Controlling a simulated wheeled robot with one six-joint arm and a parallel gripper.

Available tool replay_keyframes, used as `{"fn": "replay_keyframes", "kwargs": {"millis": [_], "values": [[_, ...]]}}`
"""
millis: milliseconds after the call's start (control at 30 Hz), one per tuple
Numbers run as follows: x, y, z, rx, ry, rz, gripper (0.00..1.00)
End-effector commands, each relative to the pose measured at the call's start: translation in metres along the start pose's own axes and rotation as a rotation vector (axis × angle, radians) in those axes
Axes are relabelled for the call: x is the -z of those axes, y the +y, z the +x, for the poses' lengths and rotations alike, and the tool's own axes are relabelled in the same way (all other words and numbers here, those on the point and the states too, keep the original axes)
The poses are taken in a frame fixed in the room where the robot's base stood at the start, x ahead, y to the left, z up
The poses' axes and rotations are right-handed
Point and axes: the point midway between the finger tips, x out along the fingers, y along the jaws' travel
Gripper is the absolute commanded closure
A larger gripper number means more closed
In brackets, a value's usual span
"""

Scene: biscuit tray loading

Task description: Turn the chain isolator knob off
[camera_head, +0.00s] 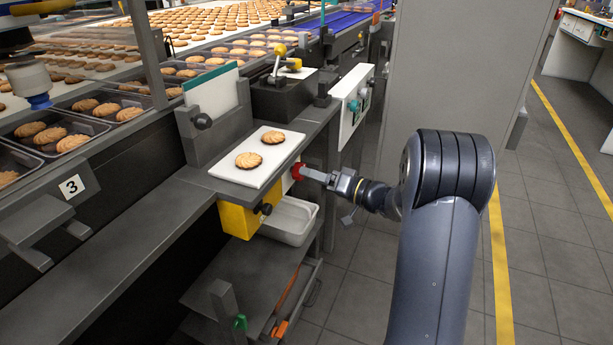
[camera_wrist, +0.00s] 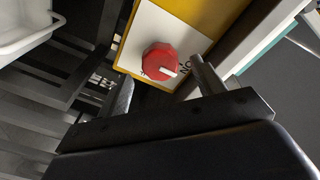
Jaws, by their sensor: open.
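The chain isolator knob is red and many-sided; it shows in the wrist view (camera_wrist: 157,60) and partly in the head view (camera_head: 297,171). It sits on a white plate (camera_wrist: 150,22) on the front of a yellow box (camera_head: 236,220). A white pointer mark on the knob points to the lower right in the wrist view, towards dark lettering on the plate that is partly hidden. My gripper (camera_head: 313,174) is open, and it also shows in the wrist view (camera_wrist: 163,88). Its fingers lie on either side of the knob's lower part, with visible gaps.
A white board (camera_head: 240,174) with two biscuits lies on the ledge above the box. A white tub (camera_head: 291,221) hangs below it. A dark knob (camera_head: 266,208) sits on the yellow box's corner. A white panel with a green button (camera_head: 353,105) stands behind. Floor to the right is clear.

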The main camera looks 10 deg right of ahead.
Motion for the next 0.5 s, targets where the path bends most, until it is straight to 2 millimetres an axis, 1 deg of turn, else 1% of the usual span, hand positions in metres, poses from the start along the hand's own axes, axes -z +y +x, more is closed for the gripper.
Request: {"fn": "replay_keyframes", "kwargs": {"millis": [33,100,200,300,500], "values": [[-0.001,0.000,0.009,0.003,-0.002,-0.001,0.35],[-0.001,0.000,0.017,0.002,-0.002,0.000,0.35],[0.000,0.000,0.025,0.001,0.000,0.000,0.35],[0.000,0.000,0.028,0.001,0.000,0.000,0.35],[0.000,0.000,0.029,0.000,0.000,0.000,0.35]]}}
